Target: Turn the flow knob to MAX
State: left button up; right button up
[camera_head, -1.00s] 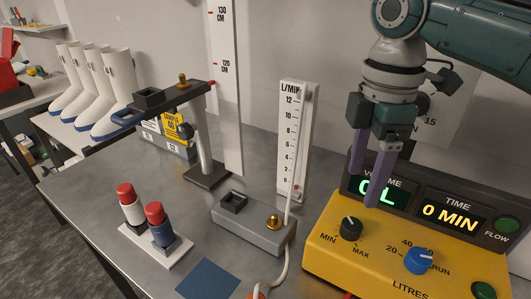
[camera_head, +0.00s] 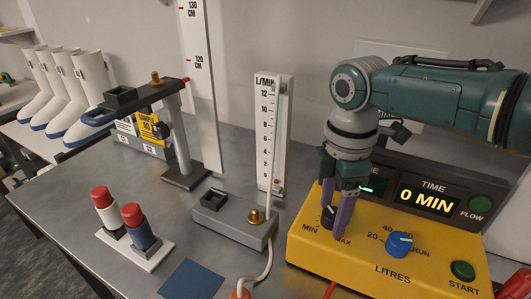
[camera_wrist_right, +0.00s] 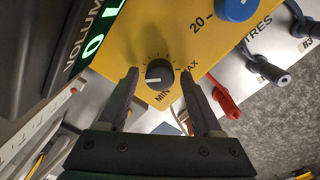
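The flow knob (camera_head: 327,215) is a small black dial on the sloped top of the yellow pump box (camera_head: 361,257), with MIN and MAX printed beside it. My right gripper (camera_head: 332,220) points down at it with fingers open. In the right wrist view the knob (camera_wrist_right: 158,72) sits between the two fingertips (camera_wrist_right: 158,74), with a gap on each side. Its white pointer mark faces left in that view, away from the MAX print. In the head view the fingers partly hide the knob. My left gripper is not in view.
A blue knob (camera_head: 399,244) and a green START button (camera_head: 463,270) lie right of the flow knob. The display panel (camera_head: 437,190) rises behind, reading 0 MIN. A flow gauge (camera_head: 269,130) and a grey block (camera_head: 237,220) with a hose stand to the left.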

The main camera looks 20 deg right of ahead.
grip_shut()
dwell(0.3)
jog(key=shift+m, duration=0.3)
